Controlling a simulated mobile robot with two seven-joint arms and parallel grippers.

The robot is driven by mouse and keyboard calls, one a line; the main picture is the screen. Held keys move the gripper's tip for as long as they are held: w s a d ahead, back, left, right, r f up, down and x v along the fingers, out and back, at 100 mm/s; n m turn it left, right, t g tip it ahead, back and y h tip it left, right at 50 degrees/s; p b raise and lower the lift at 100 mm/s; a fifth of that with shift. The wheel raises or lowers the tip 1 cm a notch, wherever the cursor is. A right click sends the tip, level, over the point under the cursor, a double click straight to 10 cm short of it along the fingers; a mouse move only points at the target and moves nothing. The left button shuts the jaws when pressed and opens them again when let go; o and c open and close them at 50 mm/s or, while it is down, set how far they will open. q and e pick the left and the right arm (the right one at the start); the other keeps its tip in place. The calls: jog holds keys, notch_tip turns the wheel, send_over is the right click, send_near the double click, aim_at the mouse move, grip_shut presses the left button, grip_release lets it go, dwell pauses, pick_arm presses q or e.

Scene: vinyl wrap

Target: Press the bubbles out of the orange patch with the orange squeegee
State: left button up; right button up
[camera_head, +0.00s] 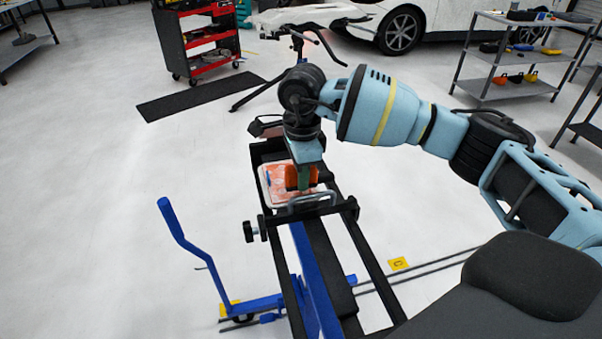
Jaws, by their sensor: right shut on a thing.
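My right gripper (304,175) points down over the panel on the black stand and is shut on the orange squeegee (291,178). The squeegee is upright, and its lower edge appears to be at the panel surface; I cannot tell whether it presses on it. The orange patch (278,187) shows as an orange and whitish area on the pale panel (268,200), left of and around the squeegee. Part of the patch is hidden behind the gripper and squeegee, and bubbles are too small to make out. My left gripper is not in view.
The black stand (320,240) has a blue beam and a blue handle (180,232) at the left. A black and red tool cart (200,40), a dark floor mat (200,95), a shelf (520,60) and a white car (400,25) stand farther back. Open floor lies left.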

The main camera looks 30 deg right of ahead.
jog(key=shift+f, duration=0.3)
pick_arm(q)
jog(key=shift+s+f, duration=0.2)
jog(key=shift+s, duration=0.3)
pick_arm(e)
jog(key=shift+f, duration=0.2)
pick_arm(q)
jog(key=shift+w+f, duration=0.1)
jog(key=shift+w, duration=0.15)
pick_arm(e)
jog(key=shift+f, duration=0.3)
jog(key=shift+w+d+b, duration=0.2)
jog(key=shift+w+b, duration=0.4)
jog(key=shift+w, duration=0.3)
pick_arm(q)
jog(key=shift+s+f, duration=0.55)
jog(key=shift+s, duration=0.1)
pick_arm(e)
jog(key=shift+w, duration=0.15)
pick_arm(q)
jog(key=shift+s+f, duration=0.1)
pick_arm(e)
jog(key=shift+w, duration=0.1)
